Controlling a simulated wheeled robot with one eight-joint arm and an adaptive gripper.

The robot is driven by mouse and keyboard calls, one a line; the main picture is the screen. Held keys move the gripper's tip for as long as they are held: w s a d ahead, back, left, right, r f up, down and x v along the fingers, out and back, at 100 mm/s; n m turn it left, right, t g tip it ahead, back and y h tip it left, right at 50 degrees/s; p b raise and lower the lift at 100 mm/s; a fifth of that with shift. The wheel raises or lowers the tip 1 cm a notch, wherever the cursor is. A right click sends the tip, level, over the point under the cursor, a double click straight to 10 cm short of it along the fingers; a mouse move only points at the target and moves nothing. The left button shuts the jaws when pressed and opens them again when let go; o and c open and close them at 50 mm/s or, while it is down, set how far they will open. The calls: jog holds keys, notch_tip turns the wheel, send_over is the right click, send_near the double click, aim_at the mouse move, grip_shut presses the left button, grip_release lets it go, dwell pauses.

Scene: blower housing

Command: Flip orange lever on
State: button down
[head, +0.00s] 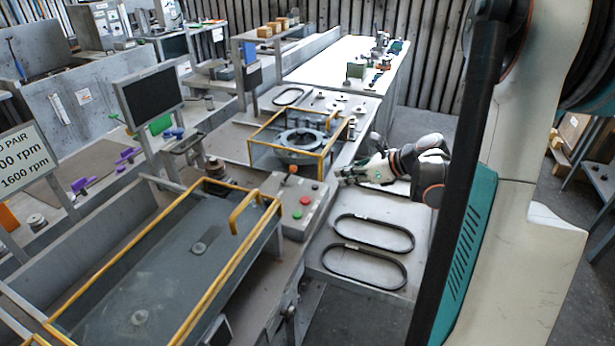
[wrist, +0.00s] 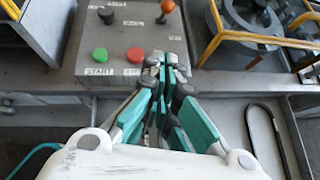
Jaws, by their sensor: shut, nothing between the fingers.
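The orange lever (wrist: 167,8) has a round orange knob on a short stem, at the top edge of the wrist view, on a grey control box (wrist: 122,30). In the head view the orange knob (head: 293,169) shows at the far end of the box. In the head view my gripper (head: 343,176) is to the right of the box.
The box also carries a green START button (wrist: 100,54), a red button (wrist: 135,54) and a black knob (wrist: 105,14). A yellow-framed guard around a blower housing (head: 298,142) stands behind the box. Black belts (head: 372,232) lie on the bench at right.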

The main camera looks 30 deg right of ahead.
jog(key=b, duration=0.3)
send_near(289, 175)
jog(key=f, duration=0.1)
jog(key=s+d+f, duration=0.1)
jog(key=f, duration=0.2)
jog(key=shift+s+d+f, duration=0.2)
jog(key=shift+s, duration=0.15)
jog(key=shift+w+a+r+b, duration=0.1)
jog(key=shift+w+a+b, duration=0.15)
jog(key=shift+w, duration=0.3)
jog(key=shift+w+a+r+b, duration=0.1)
jog(key=shift+w+a+b, duration=0.2)
jog(key=shift+w, duration=0.25)
jog(key=shift+w+a+r, duration=0.25)
jog(key=shift+w+a, duration=0.05)
jog(key=shift+w, duration=0.4)
jog(key=shift+r, duration=0.2)
jog(key=shift+w+a+r+g+p, duration=0.2)
jog(key=shift+g+p, duration=0.1)
jog(key=shift+p, duration=0.15)
